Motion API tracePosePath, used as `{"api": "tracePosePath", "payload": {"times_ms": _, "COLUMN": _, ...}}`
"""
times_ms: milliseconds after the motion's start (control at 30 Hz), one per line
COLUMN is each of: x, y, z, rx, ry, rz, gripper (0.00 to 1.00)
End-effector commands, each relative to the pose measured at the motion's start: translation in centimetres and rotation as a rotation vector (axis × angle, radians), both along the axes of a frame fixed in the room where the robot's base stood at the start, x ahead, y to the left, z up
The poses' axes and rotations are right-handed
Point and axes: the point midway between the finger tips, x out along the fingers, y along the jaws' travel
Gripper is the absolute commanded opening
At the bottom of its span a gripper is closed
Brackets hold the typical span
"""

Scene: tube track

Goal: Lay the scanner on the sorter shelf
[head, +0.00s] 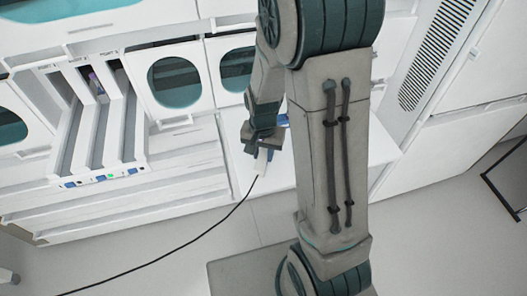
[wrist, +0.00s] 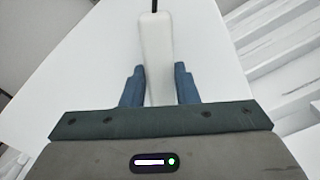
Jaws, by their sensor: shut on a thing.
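The scanner is a slim white handheld body (wrist: 156,45) with a black cable leaving its far end. In the head view, its white end (head: 261,168) shows just below my gripper (head: 262,152). My gripper (wrist: 158,85) is shut on the scanner, with one blue finger on each side of it. The scanner's near end is hidden by the gripper body in the wrist view. A flat white shelf (wrist: 85,75) lies below the scanner; it also shows in the head view (head: 375,155). I cannot tell whether the scanner touches it.
A white rack with several lanes (head: 98,130) stands at the left, with a purple-topped item in one. White panels with teal oval windows (head: 175,80) line the back. The black cable (head: 190,238) trails to the lower left. A small blue item (head: 283,120) is partly hidden by my arm.

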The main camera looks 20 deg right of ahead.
Motion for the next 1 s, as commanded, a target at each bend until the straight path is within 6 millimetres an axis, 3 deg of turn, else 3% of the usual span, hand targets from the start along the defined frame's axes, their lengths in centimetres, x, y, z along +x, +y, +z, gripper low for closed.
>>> {"api": "tracePosePath", "payload": {"times_ms": 933, "x": -0.03, "y": 0.03, "z": -1.0, "rx": -0.001, "ry": -0.001, "rz": 0.0, "gripper": 0.0}}
{"api": "tracePosePath", "payload": {"times_ms": 967, "x": -0.03, "y": 0.03, "z": -1.0, "rx": -0.001, "ry": -0.001, "rz": 0.0, "gripper": 0.3}}
{"api": "tracePosePath", "payload": {"times_ms": 1000, "x": -0.03, "y": 0.03, "z": -1.0, "rx": -0.001, "ry": -0.001, "rz": 0.0, "gripper": 0.41}}
